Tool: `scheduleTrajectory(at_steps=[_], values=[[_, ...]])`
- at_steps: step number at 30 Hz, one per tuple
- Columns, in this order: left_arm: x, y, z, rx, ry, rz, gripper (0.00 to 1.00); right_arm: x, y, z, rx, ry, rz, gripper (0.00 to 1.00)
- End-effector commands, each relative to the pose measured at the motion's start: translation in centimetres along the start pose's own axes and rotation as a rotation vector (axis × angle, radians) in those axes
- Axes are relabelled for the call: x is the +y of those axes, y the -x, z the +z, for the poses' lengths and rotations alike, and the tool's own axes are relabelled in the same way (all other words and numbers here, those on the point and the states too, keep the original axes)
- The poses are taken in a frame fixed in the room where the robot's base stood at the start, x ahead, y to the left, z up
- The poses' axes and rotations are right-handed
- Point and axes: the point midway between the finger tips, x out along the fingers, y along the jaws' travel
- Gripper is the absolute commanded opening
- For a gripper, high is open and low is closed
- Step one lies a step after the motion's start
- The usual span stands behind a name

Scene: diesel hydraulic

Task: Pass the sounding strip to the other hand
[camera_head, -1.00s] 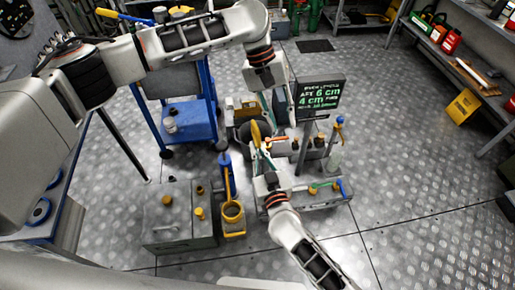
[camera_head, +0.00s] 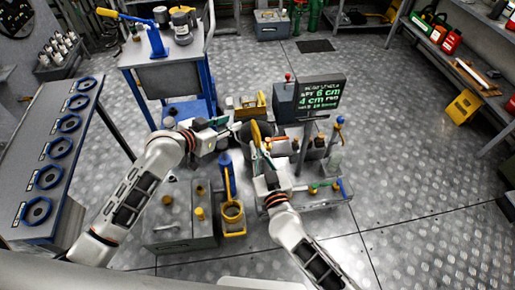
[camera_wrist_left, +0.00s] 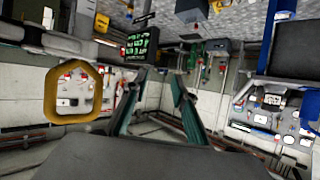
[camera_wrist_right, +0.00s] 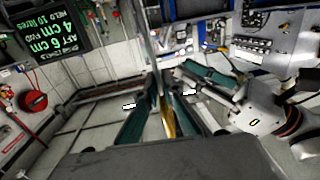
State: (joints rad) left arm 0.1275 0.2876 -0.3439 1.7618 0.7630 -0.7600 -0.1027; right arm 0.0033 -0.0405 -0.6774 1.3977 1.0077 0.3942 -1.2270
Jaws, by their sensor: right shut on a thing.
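The sounding strip shows a yellow loop handle (camera_head: 255,133) upright at the tips of my right gripper (camera_head: 261,151) in the head view. In the right wrist view, my right gripper (camera_wrist_right: 160,100) is shut on the strip, with its yellow part (camera_wrist_right: 168,118) between the fingers. My left gripper (camera_head: 226,127) is to the left of the strip, apart from it and pointing right. In the left wrist view, the left fingers (camera_wrist_left: 158,85) are apart and empty. The yellow loop (camera_wrist_left: 50,92) appears to their left. The strip's lower end is hidden.
A sign with green text (camera_head: 319,95) stands behind the grippers. A grey tank (camera_head: 180,232) and a blue-handled pump (camera_head: 227,180) stand in front. A blue trolley (camera_head: 165,75) is at the back left. A bench with blue rings (camera_head: 60,150) lines the left.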

Motion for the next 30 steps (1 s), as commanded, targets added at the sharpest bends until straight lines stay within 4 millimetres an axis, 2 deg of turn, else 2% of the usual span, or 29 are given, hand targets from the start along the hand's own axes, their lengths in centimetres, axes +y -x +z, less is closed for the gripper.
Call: scheduleTrajectory(at_steps=[1, 6, 12, 15, 21, 25, 30], values=[[0.8, 0.7, 3.0, -0.019, 0.019, -0.021, 0.27, 0.0, 0.0, 0.0, 0.001, 0.0, 0.0, 0.0], [2.6, 3.7, 10.6, -0.069, 0.061, -0.099, 0.27, 0.0, 0.0, 0.0, 0.001, 0.0, 0.0, 0.0], [5.0, 8.7, 18.8, -0.138, 0.082, -0.187, 0.27, 0.0, 0.0, 0.0, 0.001, 0.0, 0.0, 0.0], [6.2, 11.4, 22.1, -0.171, 0.083, -0.224, 0.27, 0.0, 0.0, -0.1, 0.001, 0.0, 0.0, 0.0], [8.1, 15.9, 26.5, -0.224, 0.07, -0.272, 0.27, 0.0, 0.0, 0.0, 0.001, 0.0, 0.0, 0.0], [8.7, 17.4, 27.7, -0.24, 0.064, -0.285, 0.27, 0.0, 0.0, -0.1, 0.001, 0.0, 0.0, 0.0], [8.9, 17.9, 28.1, -0.244, 0.061, -0.29, 0.27, 0.0, 0.0, -0.1, 0.001, 0.0, 0.0, 0.0]])
